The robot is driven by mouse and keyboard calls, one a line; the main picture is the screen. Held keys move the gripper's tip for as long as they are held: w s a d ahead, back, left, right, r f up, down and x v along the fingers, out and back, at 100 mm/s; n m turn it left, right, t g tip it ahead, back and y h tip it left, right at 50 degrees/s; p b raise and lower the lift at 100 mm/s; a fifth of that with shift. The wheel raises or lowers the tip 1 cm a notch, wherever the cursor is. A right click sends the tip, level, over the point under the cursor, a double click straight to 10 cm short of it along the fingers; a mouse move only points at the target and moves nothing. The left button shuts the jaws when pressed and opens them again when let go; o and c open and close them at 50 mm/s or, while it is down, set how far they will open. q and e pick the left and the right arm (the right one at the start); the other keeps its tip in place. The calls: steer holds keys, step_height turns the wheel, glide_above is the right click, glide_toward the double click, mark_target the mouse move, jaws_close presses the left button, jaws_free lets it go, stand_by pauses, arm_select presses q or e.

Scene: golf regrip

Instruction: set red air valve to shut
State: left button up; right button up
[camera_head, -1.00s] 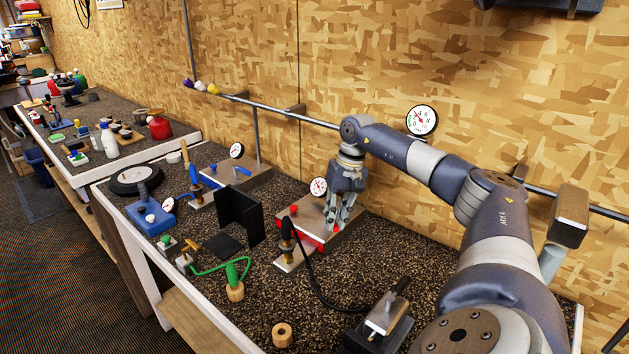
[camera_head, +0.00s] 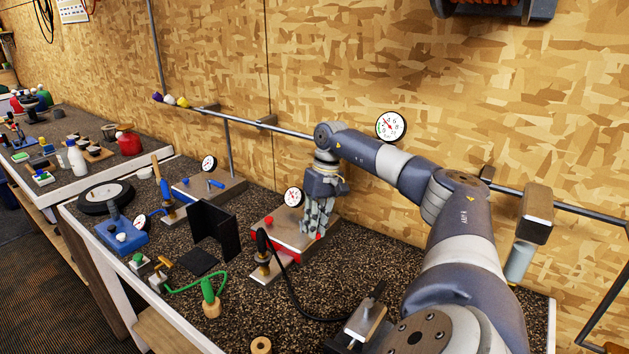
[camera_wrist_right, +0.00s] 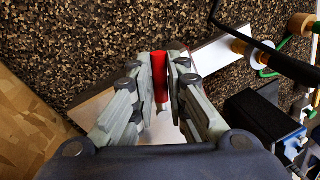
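The red air valve sits on a steel block with a red front edge (camera_head: 283,246), near the middle of the bench. My right gripper (camera_head: 317,233) points down over the block's right part. In the wrist view the right gripper (camera_wrist_right: 159,75) has its fingertips on both sides of the valve's red handle (camera_wrist_right: 159,78), seemingly touching it. The fingers hide most of the handle in the head view. My left gripper is not in view.
A black cable with a plug (camera_head: 262,245) stands just in front of the block. A black upright panel (camera_head: 212,228) is to its left, and a similar block with a blue lever (camera_head: 215,183) stands behind that. A pipe rail (camera_head: 270,128) runs along the wall.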

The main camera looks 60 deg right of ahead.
steer(key=o, duration=0.4)
steer(key=shift+s+d+r, duration=0.1)
steer(key=shift+d+r, duration=0.1)
steer(key=shift+r, duration=1.05)
steer(key=shift+s+d+r, duration=0.1)
steer(key=shift+d+r, duration=0.15)
steer(key=shift+r, duration=0.95)
steer(key=shift+s+d+r, duration=0.1)
steer(key=shift+d+r, duration=0.1)
steer(key=shift+r, duration=1.05)
steer(key=shift+c, duration=0.7)
